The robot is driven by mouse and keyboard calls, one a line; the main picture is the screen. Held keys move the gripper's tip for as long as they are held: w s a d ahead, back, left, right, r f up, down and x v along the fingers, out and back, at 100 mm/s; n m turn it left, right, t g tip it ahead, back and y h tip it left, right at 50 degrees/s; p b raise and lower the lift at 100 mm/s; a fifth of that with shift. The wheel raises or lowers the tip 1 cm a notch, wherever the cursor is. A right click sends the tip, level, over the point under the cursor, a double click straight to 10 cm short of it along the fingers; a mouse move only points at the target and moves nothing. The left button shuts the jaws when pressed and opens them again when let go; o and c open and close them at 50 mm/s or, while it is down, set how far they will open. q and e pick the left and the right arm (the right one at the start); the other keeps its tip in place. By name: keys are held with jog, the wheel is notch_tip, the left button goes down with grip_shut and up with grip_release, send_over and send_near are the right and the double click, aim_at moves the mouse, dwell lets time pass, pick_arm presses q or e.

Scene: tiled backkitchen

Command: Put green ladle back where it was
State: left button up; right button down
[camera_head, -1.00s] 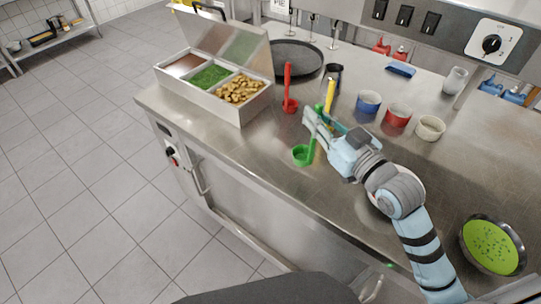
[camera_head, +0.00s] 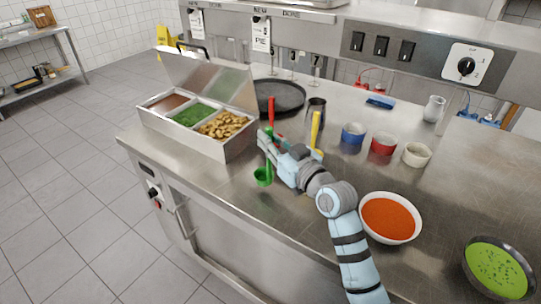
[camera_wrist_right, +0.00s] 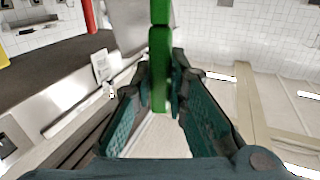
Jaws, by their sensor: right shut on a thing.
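My right gripper (camera_head: 268,140) is shut on the green ladle's handle, above the steel counter (camera_head: 245,205). The ladle is nearly upright, with its green cup (camera_head: 263,177) at the bottom. I cannot tell whether the cup touches the counter. In the right wrist view the green handle (camera_wrist_right: 159,60) stands between the two fingers. A red ladle (camera_head: 271,112) stands behind the gripper, its lower part hidden. A yellow ladle (camera_head: 315,130) stands to the right, its lower end hidden by my arm. My left gripper is out of view.
A steel container (camera_head: 198,151) with food compartments and an open lid stands left of the gripper. A dark round pan (camera_head: 279,96) lies behind. Blue (camera_head: 353,134), red (camera_head: 383,145) and cream (camera_head: 416,155) cups stand right. Bowls of orange (camera_head: 389,218) and green (camera_head: 497,270) soup are near my arm.

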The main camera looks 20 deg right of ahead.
notch_tip(320, 180, down, 4)
jog(key=shift+r+b, duration=0.25)
jog(key=shift+b, duration=0.1)
jog(key=c, duration=1.6)
grip_release()
jog(key=p+v, duration=0.1)
jog(key=v, duration=1.1)
jog(key=shift+r, duration=0.15)
